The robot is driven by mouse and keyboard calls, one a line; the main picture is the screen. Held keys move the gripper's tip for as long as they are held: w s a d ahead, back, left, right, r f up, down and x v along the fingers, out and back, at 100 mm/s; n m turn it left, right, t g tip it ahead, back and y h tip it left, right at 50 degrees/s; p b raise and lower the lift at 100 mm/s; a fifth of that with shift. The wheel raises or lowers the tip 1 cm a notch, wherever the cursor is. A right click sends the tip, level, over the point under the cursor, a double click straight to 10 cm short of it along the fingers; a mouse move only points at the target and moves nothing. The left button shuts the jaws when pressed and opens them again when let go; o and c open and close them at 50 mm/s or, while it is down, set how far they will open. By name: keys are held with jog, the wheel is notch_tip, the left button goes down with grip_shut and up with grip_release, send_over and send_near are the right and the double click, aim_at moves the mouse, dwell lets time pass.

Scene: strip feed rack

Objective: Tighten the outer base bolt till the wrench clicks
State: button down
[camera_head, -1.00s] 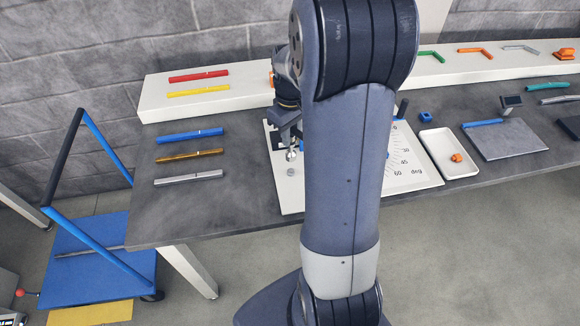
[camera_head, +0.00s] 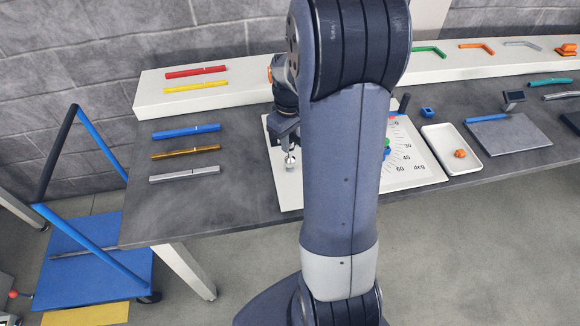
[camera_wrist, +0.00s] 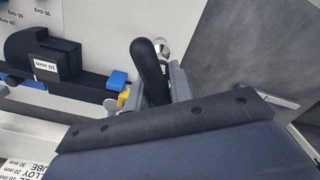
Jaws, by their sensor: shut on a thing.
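My gripper (camera_wrist: 152,88) is shut on a black-handled tool, which I take to be the wrench (camera_wrist: 150,62). The grey fingers lie on either side of the black grip. A shiny rounded metal part (camera_wrist: 162,46) shows just beyond the grip in the wrist view. In the head view my gripper (camera_head: 287,137) is over the left part of the white board (camera_head: 293,198), with a silver end (camera_head: 290,161) pointing down at it. The bolt is not clearly visible; I cannot tell whether the silver end touches it.
A black block labelled 10 mm (camera_wrist: 40,55) and a blue piece (camera_wrist: 117,79) are close by. My arm hides the board's middle; its degree scale (camera_head: 408,160) shows at right. A white tray (camera_head: 474,165) is farther right. Several coloured bars, one blue (camera_head: 186,131), lie left.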

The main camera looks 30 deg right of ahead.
jog(key=shift+f+b, duration=0.85)
jog(key=shift+f, duration=0.3)
jog(key=shift+m, duration=0.3)
jog(key=shift+m, duration=2.4)
jog(key=shift+m+p, duration=0.4)
jog(key=shift+m, duration=7.7)
jog(key=shift+n+p, duration=0.3)
jog(key=shift+n, duration=0.7)
